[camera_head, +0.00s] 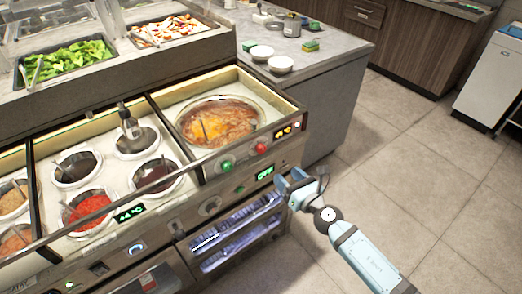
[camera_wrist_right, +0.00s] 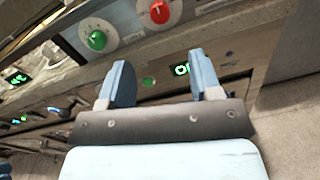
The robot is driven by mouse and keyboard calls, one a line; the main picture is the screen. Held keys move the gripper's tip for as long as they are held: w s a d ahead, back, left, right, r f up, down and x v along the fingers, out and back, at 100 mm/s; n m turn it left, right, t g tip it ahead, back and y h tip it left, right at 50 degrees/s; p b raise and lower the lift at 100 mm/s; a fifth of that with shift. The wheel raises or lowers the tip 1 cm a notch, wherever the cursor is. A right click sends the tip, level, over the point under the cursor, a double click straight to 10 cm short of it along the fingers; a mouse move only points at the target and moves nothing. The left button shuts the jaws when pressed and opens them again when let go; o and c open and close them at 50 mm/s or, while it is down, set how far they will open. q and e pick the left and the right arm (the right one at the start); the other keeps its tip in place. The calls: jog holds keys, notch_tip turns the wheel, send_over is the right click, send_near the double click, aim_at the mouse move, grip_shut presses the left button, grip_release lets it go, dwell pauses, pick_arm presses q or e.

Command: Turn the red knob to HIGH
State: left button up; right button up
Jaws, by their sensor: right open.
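The red knob (camera_head: 261,148) sits on the front panel of the counter unit, on a pale round dial, right of a green knob (camera_head: 227,166). In the right wrist view the red knob (camera_wrist_right: 160,12) is near the top, beyond my fingers, with the green knob (camera_wrist_right: 97,40) to its left. My right gripper (camera_head: 286,180) is open and empty in front of the panel, below and right of the red knob, apart from it. In the wrist view its two fingers (camera_wrist_right: 164,80) stand wide apart. The dial's markings are too small to read. My left gripper is not in view.
A green-lit display (camera_head: 265,173) is under the knobs, and an orange-lit one (camera_head: 283,132) is to their right. A round well of orange-brown food (camera_head: 217,122) lies behind the panel. A rack with blue-lit bars (camera_head: 235,232) is below.

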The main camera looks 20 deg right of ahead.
aim_at(263, 150)
jog(key=x, duration=1.2)
jog(key=shift+w, duration=0.1)
jog(key=c, duration=0.9)
